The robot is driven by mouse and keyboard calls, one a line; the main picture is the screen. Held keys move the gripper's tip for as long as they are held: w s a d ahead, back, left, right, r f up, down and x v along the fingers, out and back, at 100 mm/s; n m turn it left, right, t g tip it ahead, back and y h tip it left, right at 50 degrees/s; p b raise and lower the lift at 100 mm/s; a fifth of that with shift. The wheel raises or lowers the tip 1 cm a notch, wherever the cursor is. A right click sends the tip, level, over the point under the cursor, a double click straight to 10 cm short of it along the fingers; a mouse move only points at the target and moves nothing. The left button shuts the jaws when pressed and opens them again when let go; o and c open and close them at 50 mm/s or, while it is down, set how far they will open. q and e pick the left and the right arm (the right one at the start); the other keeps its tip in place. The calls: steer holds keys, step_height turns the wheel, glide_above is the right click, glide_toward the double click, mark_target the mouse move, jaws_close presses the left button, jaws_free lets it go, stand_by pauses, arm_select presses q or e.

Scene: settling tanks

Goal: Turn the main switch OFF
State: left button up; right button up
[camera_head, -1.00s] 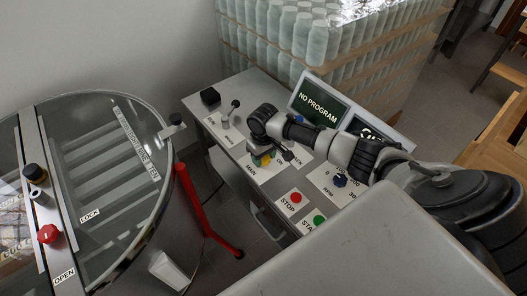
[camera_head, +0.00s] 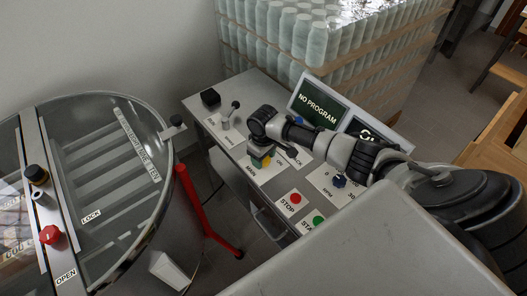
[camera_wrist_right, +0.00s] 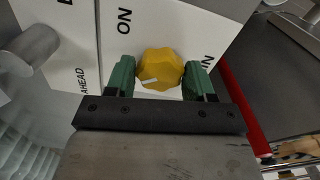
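The main switch is a yellow ridged knob (camera_wrist_right: 160,69) with a white pointer mark, on a white plate (camera_wrist_right: 113,22). In the right wrist view the word ON is left of it and the end of the MAIN label is right of it; the mark points to the lower left. No OFF label is visible. My right gripper (camera_wrist_right: 160,78) has its green fingers on opposite sides of the knob, close against it. My left gripper is not in view.
A round tank (camera_head: 90,160) and red bar (camera_head: 196,205) stand left. Stacked jars are behind.

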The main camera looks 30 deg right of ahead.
steer(key=o, duration=0.3)
steer(key=shift+r, duration=0.1)
step_height(320, 180, up, 11)
steer(key=b, duration=0.1)
stand_by(0.3)
steer(key=shift+f, duration=0.2)
